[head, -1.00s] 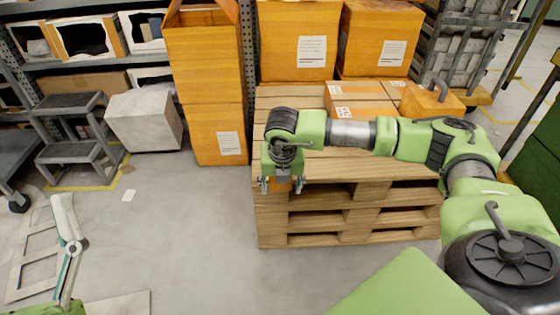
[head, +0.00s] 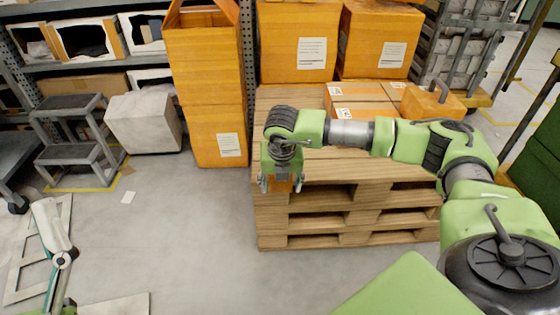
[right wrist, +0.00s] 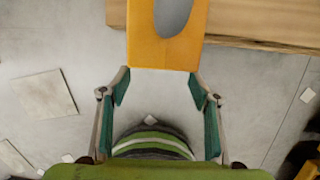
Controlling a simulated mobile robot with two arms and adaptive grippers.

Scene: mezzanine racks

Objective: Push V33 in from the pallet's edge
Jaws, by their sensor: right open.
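An orange box shows between and just beyond the fingers of my right gripper (head: 281,184) at the near left corner of the pallet (head: 330,168). In the right wrist view the box (right wrist: 143,40) has a dark oval on top and juts past the pallet's wooden edge (right wrist: 265,25). No label on it is readable, so I cannot confirm it is V33. The right gripper (right wrist: 158,86) is open, with its fingers spread and floor visible between them. Contact with the box is unclear. Part of my left gripper (head: 52,240) shows at lower left; its opening is unclear.
Flat labelled boxes (head: 365,92) and an orange block with a handle (head: 432,103) lie on the pallet. Tall orange boxes (head: 218,130) stand behind left. A step stool (head: 75,135) and a grey box (head: 143,122) stand farther left. The floor left of the pallet is mostly clear.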

